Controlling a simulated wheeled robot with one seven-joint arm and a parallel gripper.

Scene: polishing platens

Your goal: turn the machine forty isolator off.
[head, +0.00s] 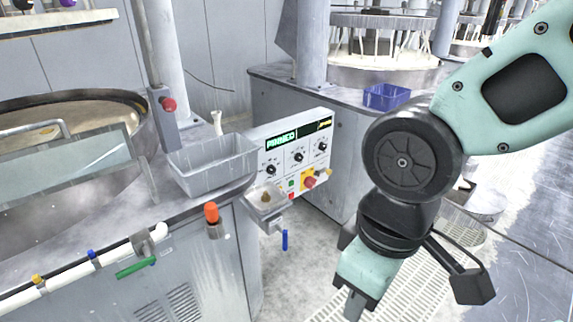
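A white control panel (293,150) with a lit green display and several black dials stands at the centre of the head view. A red rotary knob on a yellow plate (309,181), which looks like an isolator, sits at the panel's lower right. No machine number is legible, and I cannot tell the knob's position for certain. My arm comes down on the right, with its wrist to the right of and below the panel. The arm runs out of the bottom edge, and my gripper's fingertips do not show.
A grey bin (212,165) stands on the machine's edge left of the panel. A small metal tray (267,203) juts out below the panel. A red button (168,104) is on a post at left. A blue crate (386,96) sits behind. Floor grating (405,262) lies below.

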